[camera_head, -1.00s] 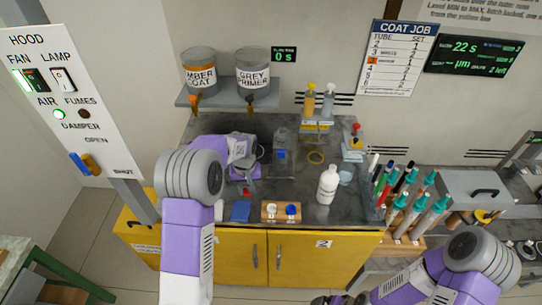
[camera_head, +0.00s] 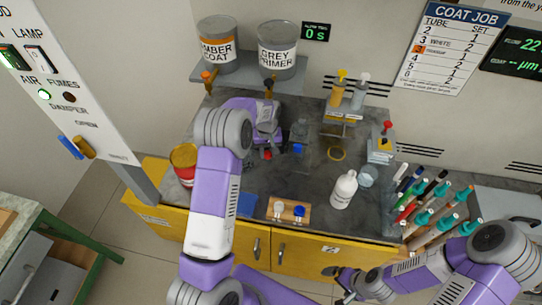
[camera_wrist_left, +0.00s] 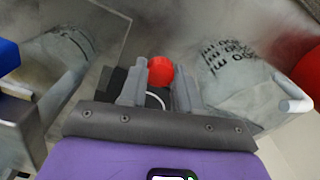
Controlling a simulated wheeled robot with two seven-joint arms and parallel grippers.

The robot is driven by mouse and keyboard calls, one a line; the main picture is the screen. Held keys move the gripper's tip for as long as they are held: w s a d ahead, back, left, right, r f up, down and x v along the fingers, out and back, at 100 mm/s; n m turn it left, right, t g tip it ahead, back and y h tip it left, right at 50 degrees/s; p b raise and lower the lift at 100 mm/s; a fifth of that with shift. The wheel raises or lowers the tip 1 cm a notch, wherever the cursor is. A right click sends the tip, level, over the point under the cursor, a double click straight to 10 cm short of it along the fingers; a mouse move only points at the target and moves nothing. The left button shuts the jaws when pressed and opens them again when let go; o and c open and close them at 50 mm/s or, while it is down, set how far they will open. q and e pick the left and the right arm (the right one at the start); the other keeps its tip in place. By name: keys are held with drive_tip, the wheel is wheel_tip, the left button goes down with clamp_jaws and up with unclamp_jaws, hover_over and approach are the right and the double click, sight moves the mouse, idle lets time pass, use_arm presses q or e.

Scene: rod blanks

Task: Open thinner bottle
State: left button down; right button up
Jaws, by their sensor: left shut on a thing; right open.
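A white bottle (camera_head: 343,190) stands upright on the dark worktop, right of the small cap tray; whether it has a cap on is too small to tell. My left gripper (camera_head: 268,153) is over the back left of the worktop, well left of the white bottle. It is shut on a small round red thing (camera_wrist_left: 160,70), like a cap or knob, which shows between the fingertips in the left wrist view; what is below it is mostly hidden. My right gripper (camera_head: 346,287) is open low at the front, before the yellow cabinet, and empty as far as I see.
A wooden block (camera_head: 288,211) with a white and a blue cap is at the front edge. A red can (camera_head: 184,160) stands left. A clear beaker (camera_head: 367,177) is beside the white bottle. Colored tubes (camera_head: 430,205) crowd the right. A shelf holds two grey tanks (camera_head: 277,50).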

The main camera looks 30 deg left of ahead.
sight(268, 153)
use_arm(q)
drive_tip(key=shift+w+f, duration=0.1)
drive_tip(key=shift+f, duration=0.7)
wheel_tip(268, 153, down, 2)
drive_tip(key=shift+f, duration=0.45)
drive_tip(key=shift+f+b, duration=0.15)
drive_tip(key=shift+b, duration=0.25)
drive_tip(key=c, duration=0.8)
unclamp_jaws()
